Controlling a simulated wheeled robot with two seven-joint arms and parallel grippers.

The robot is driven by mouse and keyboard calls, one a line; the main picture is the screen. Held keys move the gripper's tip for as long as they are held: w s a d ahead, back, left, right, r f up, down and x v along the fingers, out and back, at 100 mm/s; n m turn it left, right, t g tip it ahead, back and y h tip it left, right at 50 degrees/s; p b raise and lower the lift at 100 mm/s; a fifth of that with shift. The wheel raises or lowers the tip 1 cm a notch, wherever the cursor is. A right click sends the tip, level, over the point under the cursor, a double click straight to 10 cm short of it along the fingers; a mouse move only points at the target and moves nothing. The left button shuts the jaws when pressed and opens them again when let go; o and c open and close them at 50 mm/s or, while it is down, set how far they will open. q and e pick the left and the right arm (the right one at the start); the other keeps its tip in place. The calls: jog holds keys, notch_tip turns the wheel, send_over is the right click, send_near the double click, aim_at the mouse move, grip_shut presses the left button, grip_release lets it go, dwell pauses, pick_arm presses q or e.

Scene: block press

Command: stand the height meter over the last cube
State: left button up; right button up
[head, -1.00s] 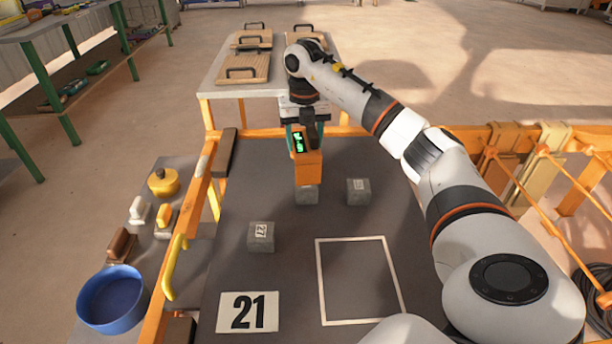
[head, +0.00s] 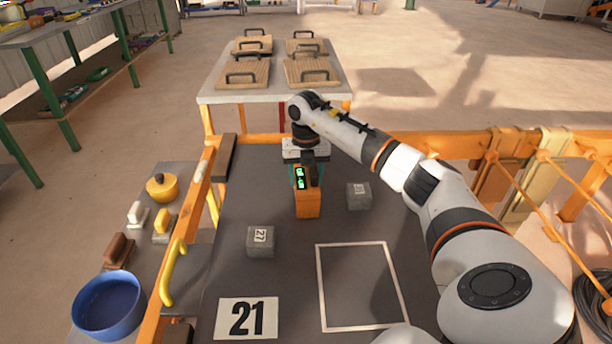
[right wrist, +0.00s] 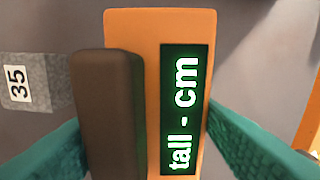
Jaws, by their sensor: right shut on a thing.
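The height meter is an orange block (head: 307,205) with a dark handle and a lit green display. My right gripper (head: 304,172) is shut on it and holds it upright on the dark table. In the right wrist view the meter (right wrist: 135,25) sits between the teal fingers and its display reads "tall - cm". The cube under the meter is hidden now. A grey cube marked 27 (head: 260,243) stands to the front left. Another grey cube (head: 358,196) stands right of the meter. A cube marked 35 (right wrist: 25,80) shows in the right wrist view. My left gripper is out of view.
A white outlined rectangle (head: 320,285) and a card marked 21 (head: 247,318) lie at the front. An orange rail (head: 190,215) with a yellow handle runs along the left, with a blue bowl (head: 108,308) beyond. A table with handled wooden boards (head: 247,72) is behind.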

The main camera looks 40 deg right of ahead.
aim_at(306, 178)
jog(key=shift+f, duration=0.1)
jog(key=o, duration=1.3)
jog(key=shift+o, duration=0.2)
jog(key=shift+r, duration=0.2)
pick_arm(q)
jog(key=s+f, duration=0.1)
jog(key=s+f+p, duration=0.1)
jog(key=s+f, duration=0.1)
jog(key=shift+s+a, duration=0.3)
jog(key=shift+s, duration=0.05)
pick_arm(e)
notch_tip(306, 178, up, 12)
jog(key=shift+f, duration=0.1)
